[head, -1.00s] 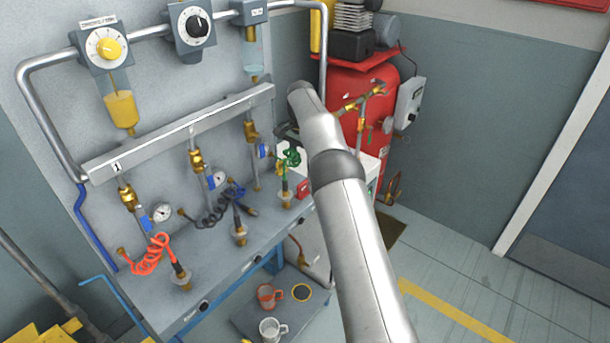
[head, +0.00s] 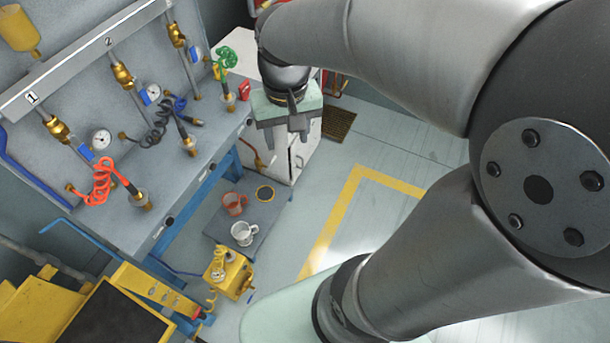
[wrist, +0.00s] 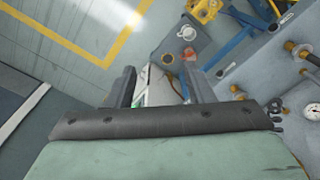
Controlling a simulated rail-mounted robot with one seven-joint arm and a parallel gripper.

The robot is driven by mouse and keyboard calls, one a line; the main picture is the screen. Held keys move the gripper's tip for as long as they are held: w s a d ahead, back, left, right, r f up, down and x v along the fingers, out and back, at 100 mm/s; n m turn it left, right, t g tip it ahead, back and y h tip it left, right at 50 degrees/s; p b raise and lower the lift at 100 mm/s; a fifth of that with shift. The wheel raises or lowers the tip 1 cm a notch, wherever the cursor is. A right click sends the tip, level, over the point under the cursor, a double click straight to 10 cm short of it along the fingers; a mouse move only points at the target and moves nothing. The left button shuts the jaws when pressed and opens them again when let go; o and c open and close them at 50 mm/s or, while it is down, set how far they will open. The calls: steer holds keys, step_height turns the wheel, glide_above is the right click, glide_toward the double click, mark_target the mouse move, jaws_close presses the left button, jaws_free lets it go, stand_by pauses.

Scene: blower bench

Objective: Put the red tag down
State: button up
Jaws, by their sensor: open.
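A small red piece (head: 244,91), which looks like the red tag, rests at the right end of the grey bench (head: 150,205), near the green coiled hose. It is too small to make out any detail. My gripper (head: 287,138) points down to the right of the bench end, in front of the white cabinet, apart from the red piece. Its two fingers are spread with nothing visible held. In the wrist view my gripper (wrist: 158,82) shows both fingers apart, and I cannot make out the red tag there.
A green coiled hose (head: 226,60) stands near the red piece. The white cabinet (head: 292,158) is beside the bench. A low platform holds an orange mug (head: 234,204) and a white mug (head: 243,234). A yellow device (head: 229,272) stands in front. Open floor lies right of these.

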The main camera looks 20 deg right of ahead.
steer(key=s+f+n, duration=0.1)
steer(key=s+f, duration=0.2)
steer(key=s, duration=0.5)
steer(key=shift+s+f+n, duration=0.3)
steer(key=shift+f, duration=0.1)
stand_by(1.2)
